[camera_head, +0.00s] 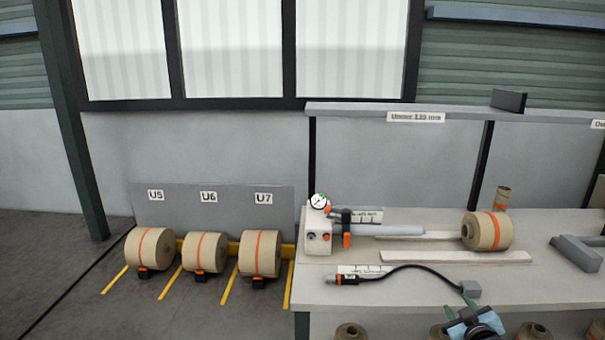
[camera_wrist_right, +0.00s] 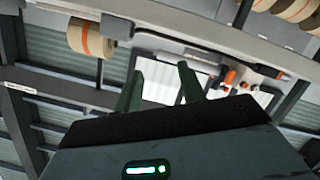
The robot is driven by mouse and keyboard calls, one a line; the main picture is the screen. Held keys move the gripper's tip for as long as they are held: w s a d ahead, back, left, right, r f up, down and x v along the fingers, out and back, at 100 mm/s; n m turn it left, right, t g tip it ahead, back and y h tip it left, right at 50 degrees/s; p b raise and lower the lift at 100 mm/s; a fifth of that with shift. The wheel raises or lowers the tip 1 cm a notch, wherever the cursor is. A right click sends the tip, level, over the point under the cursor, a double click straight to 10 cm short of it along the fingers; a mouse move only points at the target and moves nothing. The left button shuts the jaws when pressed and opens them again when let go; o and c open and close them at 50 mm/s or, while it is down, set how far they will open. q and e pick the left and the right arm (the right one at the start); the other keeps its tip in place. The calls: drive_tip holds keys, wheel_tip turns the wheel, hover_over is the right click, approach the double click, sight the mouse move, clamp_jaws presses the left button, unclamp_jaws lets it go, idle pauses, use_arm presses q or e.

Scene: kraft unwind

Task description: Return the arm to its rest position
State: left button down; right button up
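My right gripper (camera_head: 464,312) is low at the front edge of the workbench (camera_head: 420,293), seen from above in the head view. In the right wrist view its two dark green fingers (camera_wrist_right: 160,80) stand apart with nothing between them; the gripper is open and empty. Most of the right arm is outside the head view. My left arm and gripper are not in view.
A kraft roll (camera_head: 487,231) sits at the right end of a shaft on the bench. A black cable (camera_head: 415,266) ends at a grey block (camera_head: 471,288) close to my right gripper. More rolls (camera_head: 352,332) show below the bench front. Three floor rolls (camera_head: 205,252) stand left.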

drive_tip(key=s+a+f+g+y, duration=0.1)
drive_tip(key=s+a+f, duration=0.4)
drive_tip(key=s+f, duration=0.4)
drive_tip(key=s+a+f+g+y, duration=0.2)
drive_tip(key=s+a+f, duration=0.5)
drive_tip(key=s, duration=0.4)
drive_tip(key=s+a+f+m+g, duration=0.1)
drive_tip(key=s+a+f, duration=0.1)
drive_tip(key=s, duration=1)
drive_tip(key=s+a+f+m+g+y, duration=0.1)
drive_tip(key=s+a, duration=0.4)
drive_tip(key=s, duration=0.8)
drive_tip(key=shift+s+f+g, duration=0.3)
drive_tip(key=shift+f+g, duration=0.3)
drive_tip(key=shift+f, duration=0.1)
